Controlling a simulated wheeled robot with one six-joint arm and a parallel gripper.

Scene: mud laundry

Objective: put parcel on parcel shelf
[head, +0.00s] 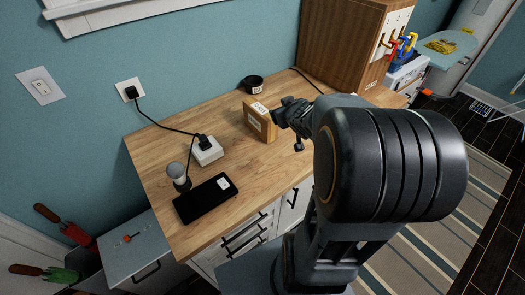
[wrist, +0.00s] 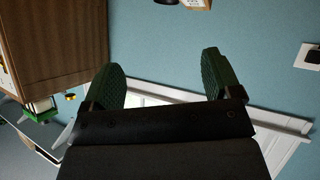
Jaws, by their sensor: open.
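The parcel (head: 257,121), a small brown box with white labels, stands upright on the wooden worktop (head: 165,154). My gripper (head: 284,112) is just right of it in the head view; I cannot tell whether they touch. A tan and white edge at the top of the wrist view may be the parcel. I cannot make out a parcel shelf in either view.
A black phone-like slab (head: 205,198), a grey-topped lamp or bulb (head: 177,174) and a white plug block (head: 207,151) with a cable lie left on the worktop. A black round cup (head: 253,84) stands behind the parcel. A wooden cabinet (head: 338,42) stands at the back right.

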